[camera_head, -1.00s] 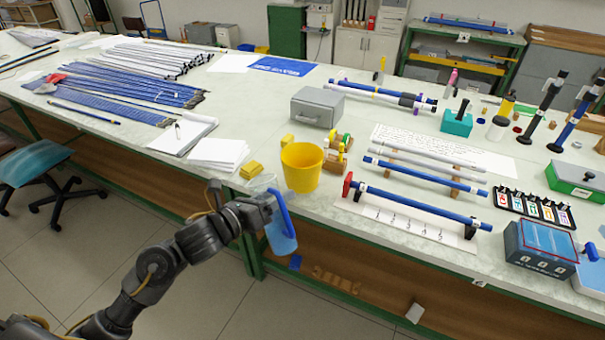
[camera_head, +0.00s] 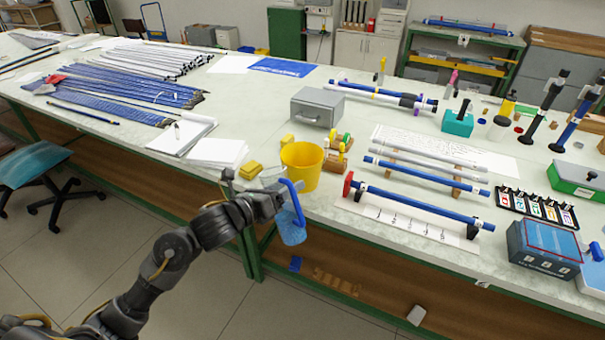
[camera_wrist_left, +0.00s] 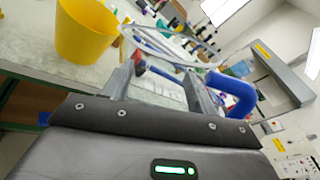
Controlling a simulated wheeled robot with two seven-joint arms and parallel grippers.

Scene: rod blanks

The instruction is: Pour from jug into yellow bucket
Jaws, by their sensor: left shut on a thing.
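A clear jug (camera_head: 291,231) with a blue handle and bluish contents hangs in front of the table edge in the head view. It leans, with its rim toward the upper left. My left gripper (camera_head: 281,197) is shut on the jug at its handle side. The wrist view shows the jug's curved blue handle (camera_wrist_left: 237,92) and clear rim beyond the fingers. The yellow bucket (camera_head: 301,170) stands upright on the table near the front edge, just behind the jug. It also shows at upper left in the wrist view (camera_wrist_left: 82,32). Its inside bottom is hidden. My right gripper is not in view.
A yellow sponge-like block (camera_head: 250,169) lies left of the bucket. A wooden holder (camera_head: 338,160) and a grey box (camera_head: 316,107) stand near it. Blue rods on a stand (camera_head: 410,203) lie to the right. Papers (camera_head: 217,152) lie to the left.

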